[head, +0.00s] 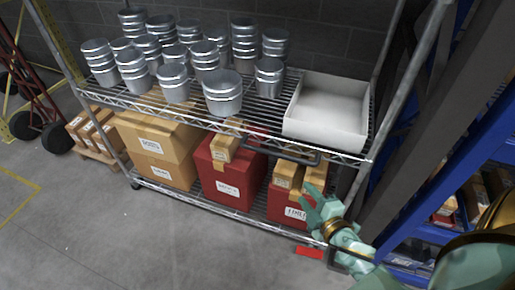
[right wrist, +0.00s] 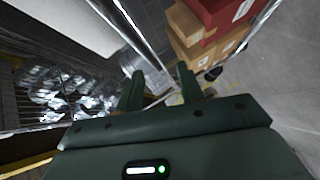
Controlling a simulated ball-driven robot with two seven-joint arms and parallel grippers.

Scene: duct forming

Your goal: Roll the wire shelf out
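The wire shelf (head: 235,128) is a metal rack with two visible wire tiers and upright posts. Its upper tier holds several silver cans (head: 223,95) and a white open box (head: 327,108). Its lower tier holds tan cartons (head: 158,150) and red boxes (head: 233,172). A dark handle (head: 285,155) crosses the front of the upper tier. My right gripper (head: 312,208) is in front of the shelf's lower right, by a red box. In the right wrist view its fingers (right wrist: 160,88) are apart, with a shelf post beyond them. Contact cannot be told. My left gripper is out of view.
A red hand truck (head: 38,95) and cartons on a pallet (head: 92,130) stand left of the shelf. A blue rack (head: 440,180) is close on the right. A grey wall is behind. The concrete floor (head: 150,240) in front is clear.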

